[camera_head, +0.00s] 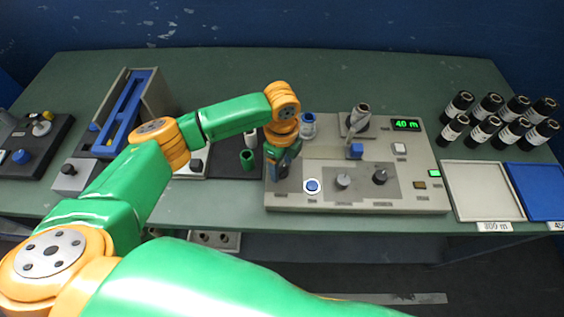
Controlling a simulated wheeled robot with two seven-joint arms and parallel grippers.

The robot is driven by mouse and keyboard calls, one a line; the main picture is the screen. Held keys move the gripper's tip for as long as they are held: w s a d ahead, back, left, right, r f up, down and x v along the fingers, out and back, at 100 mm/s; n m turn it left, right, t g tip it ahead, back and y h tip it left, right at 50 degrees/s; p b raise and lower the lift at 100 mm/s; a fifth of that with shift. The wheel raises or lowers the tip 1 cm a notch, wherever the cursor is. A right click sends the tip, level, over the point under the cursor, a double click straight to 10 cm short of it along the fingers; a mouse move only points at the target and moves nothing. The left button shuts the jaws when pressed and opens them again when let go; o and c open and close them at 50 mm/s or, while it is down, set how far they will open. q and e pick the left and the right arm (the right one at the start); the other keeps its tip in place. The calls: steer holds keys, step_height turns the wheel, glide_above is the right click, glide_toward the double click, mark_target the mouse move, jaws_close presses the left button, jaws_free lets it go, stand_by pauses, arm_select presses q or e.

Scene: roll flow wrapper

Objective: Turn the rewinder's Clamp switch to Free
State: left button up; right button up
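The rewinder (430,196) is the grey console right of centre, with a green display reading 40 m. Its front panel carries a dark knob (380,177), a grey knob (343,181) and a round blue button (312,186). Their labels are too small to read, so I cannot tell which control is the Clamp switch. My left gripper (279,172) points down over the rewinder's left end, left of the blue button. It hides part of the panel there, and its finger opening is not clear. My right gripper is not in view.
A spindle (358,116) and a blue part (355,151) stand on the rewinder. Several dark rolls (482,133) stand at the right, behind a white tray (482,191) and a blue tray (540,190). A blue-topped machine (128,110) stands left, near my arm.

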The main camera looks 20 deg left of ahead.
arm_select(q)
steer(key=shift+s+r, duration=0.1)
steer(key=shift+s, duration=0.05)
jaws_close()
steer(key=shift+r+n+p, duration=0.2)
steer(key=shift+n+p, duration=0.3)
steer(key=shift+p, duration=0.4)
steer(key=n+p, duration=0.4)
steer(key=shift+p, duration=0.4)
steer(key=n+p, duration=0.2)
steer(key=n, duration=0.1)
steer(key=shift+s+n+p, duration=0.1)
steer(key=shift+n+p, duration=0.2)
steer(key=shift+f+n+p, duration=0.2)
steer(key=shift+n+p, duration=0.65)
steer(key=shift+n, duration=0.75)
steer(key=shift+o, duration=1)
jaws_free()
